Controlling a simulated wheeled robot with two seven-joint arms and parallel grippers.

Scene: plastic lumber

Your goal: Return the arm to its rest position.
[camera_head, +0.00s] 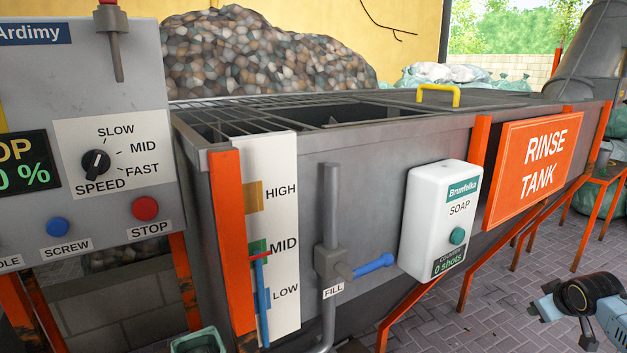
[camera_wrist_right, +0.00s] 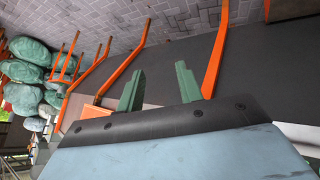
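My right arm (camera_head: 605,312) shows at the lower right edge of the head view, low over the paved floor and apart from the tank. In the right wrist view, my right gripper (camera_wrist_right: 160,72) has its two green fingers spread, with nothing between them. My left arm and left gripper are not in the head view.
The grey rinse tank (camera_head: 370,150) on orange legs fills the middle. A white soap dispenser (camera_head: 438,220) and blue fill lever (camera_head: 374,265) stick out of its front. A control panel (camera_head: 90,150) stands left. Paved floor (camera_head: 500,320) lies open at lower right. Green sacks (camera_wrist_right: 30,75) lie beyond.

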